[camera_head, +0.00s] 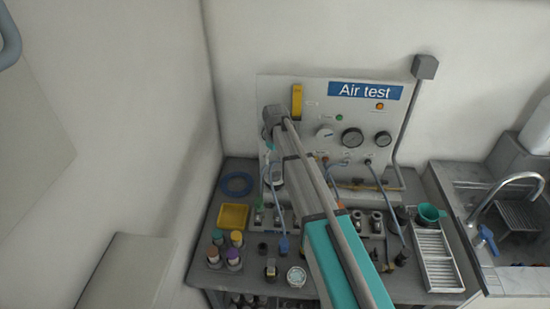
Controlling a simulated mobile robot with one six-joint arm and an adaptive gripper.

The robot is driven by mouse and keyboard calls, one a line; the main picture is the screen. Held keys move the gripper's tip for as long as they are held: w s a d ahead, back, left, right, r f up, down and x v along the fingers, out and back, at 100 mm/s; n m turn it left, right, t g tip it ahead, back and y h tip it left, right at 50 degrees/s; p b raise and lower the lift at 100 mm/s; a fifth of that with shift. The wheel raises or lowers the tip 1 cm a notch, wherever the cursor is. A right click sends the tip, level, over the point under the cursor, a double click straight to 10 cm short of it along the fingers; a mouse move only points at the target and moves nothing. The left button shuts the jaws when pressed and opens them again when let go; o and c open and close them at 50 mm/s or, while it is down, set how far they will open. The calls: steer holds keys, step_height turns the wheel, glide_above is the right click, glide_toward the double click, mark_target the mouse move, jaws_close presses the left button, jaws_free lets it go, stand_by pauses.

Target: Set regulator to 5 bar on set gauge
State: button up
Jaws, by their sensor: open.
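A light upright test panel with a blue "Air test" sign (366,91) stands against the wall behind the bench. Three round gauges are on it: a pale one (325,133) at left, a dark-rimmed one (352,137) in the middle and a smaller one (383,138) at right. Their needles and scales are too small to read, so I cannot tell which is the set gauge. The regulator cannot be made out. My arm reaches from the bottom up to the panel's left half and covers part of it. My gripper's fingers cannot be seen.
The bench holds a yellow tray (233,217), a coiled blue hose (237,184), several bottles, fittings and a white rack (436,258). Hoses hang between panel and bench. A grey pipe (408,121) runs up at the panel's right. A sink with a tap (509,181) is further right.

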step_height(320, 180, up, 6)
steer(key=p, duration=0.5)
steer(key=shift+r+p, duration=0.25)
steer(key=shift+p, duration=0.15)
stand_by(0.3)
steer(key=s+d+f+m+b, duration=0.3)
steer(key=s+d+m, duration=0.1)
steer(key=s+d, duration=0.7)
steer(key=s+d+f+m+b, duration=0.3)
steer(key=s+d, duration=0.8)
steer(key=s, duration=0.4)
steer(key=shift+m, duration=0.9)
